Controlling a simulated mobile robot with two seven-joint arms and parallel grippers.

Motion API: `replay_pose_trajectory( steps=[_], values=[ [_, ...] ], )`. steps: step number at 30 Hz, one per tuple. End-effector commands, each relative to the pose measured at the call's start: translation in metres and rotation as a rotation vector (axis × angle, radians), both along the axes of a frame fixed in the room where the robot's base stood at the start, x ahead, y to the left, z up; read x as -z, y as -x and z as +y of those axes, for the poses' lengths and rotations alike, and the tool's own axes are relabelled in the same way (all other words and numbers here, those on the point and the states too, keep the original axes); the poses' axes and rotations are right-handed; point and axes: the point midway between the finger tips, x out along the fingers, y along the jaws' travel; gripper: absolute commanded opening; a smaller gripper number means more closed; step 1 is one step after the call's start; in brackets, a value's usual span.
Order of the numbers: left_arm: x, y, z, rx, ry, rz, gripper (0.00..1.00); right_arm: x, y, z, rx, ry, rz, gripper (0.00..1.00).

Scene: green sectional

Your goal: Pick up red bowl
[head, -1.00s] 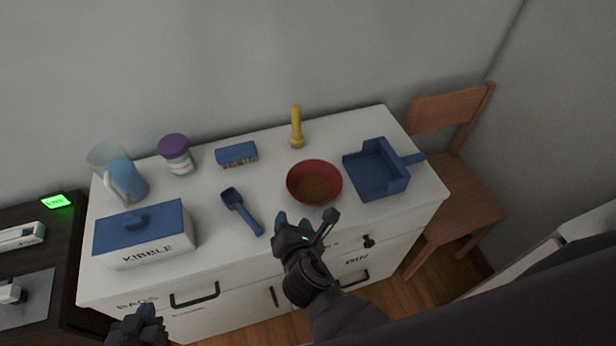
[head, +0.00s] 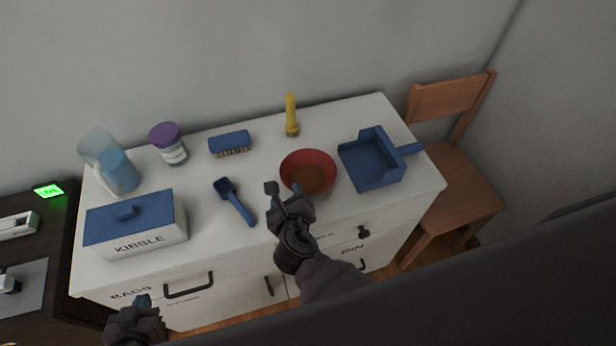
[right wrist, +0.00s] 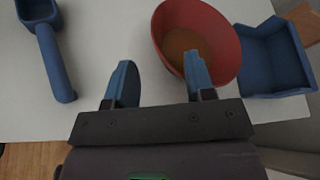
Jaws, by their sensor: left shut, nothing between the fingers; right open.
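The red bowl (head: 308,160) stands upright on the white cabinet top, with brown contents inside. In the right wrist view the bowl (right wrist: 228,40) lies just beyond and to the right of the fingers. My right gripper (head: 283,196) is open and empty at the bowl's near left side. In the right wrist view one finger of the right gripper (right wrist: 160,85) overlaps the bowl's near left part; I cannot tell whether it touches. My left gripper (head: 140,308) is low at the cabinet's front, away from the bowl, shut and empty.
A blue scoop (head: 236,202) lies left of the bowl, a blue dustpan (head: 372,165) right of it, a yellow flashlight (head: 291,118) behind. A brush (head: 230,142), jar (head: 168,145), pitcher (head: 112,165) and kibble box (head: 140,228) stand further left. A wooden chair (head: 455,190) is at the right.

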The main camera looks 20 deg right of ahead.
Motion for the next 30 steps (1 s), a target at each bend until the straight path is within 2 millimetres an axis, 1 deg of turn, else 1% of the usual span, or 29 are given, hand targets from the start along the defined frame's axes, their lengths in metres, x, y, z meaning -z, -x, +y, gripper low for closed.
replay_pose_trajectory(
  steps=[1,8,15,18,21,27,29,30],
  values=[
    [0.000,-0.001,0.000,0.000,0.000,-0.001,0.00,0.002,-0.005,0.000,0.000,-0.001,-0.001,0.49],
    [0.001,-0.002,-0.001,0.001,0.002,-0.004,0.00,0.007,-0.017,-0.003,0.000,-0.002,-0.001,0.49],
    [0.006,-0.002,-0.001,0.001,0.002,-0.005,0.00,0.022,-0.046,-0.008,0.000,-0.002,-0.001,0.49],
    [0.006,-0.004,-0.001,0.001,0.002,-0.008,0.00,0.025,-0.054,-0.009,0.000,-0.002,0.000,0.49],
    [0.005,-0.005,-0.002,0.003,0.001,-0.011,0.00,0.025,-0.057,-0.010,0.001,-0.002,0.000,0.49],
    [0.003,-0.006,-0.002,0.003,0.002,-0.016,0.00,0.025,-0.057,-0.010,0.001,-0.002,0.000,0.49],
    [0.003,-0.006,-0.002,0.003,0.002,-0.016,0.00,0.025,-0.057,-0.010,0.001,-0.002,0.000,0.40],
    [0.003,-0.006,-0.002,0.003,0.002,-0.016,0.00,0.025,-0.057,-0.010,0.001,-0.002,0.000,0.34]
  ],
)
